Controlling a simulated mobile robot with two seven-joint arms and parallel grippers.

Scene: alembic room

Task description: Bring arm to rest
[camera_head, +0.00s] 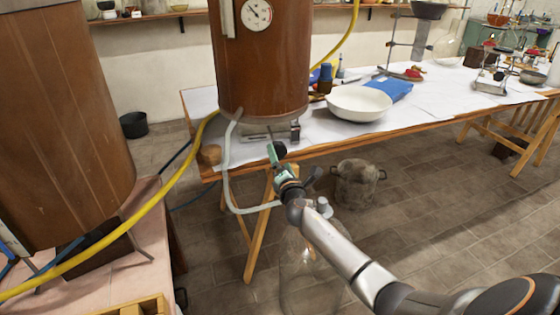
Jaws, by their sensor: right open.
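My right arm (345,255) reaches in from the lower right. My right gripper (276,152) is at its far end, just below the copper-brown vessel (262,70) and near the front edge of the long table (420,115). The gripper is small in view, and its jaws are open with nothing seen between them. A metal fitting (270,135) sits under the vessel, close behind the gripper; I cannot tell whether they touch. My left gripper is not in view.
A large brown vessel (70,110) stands at the left. A yellow hose (130,222) and a pale hose (227,165) hang nearby. A white bowl (359,103) is on the table. A metal pot (357,183) and a glass vessel (310,275) stand on the floor.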

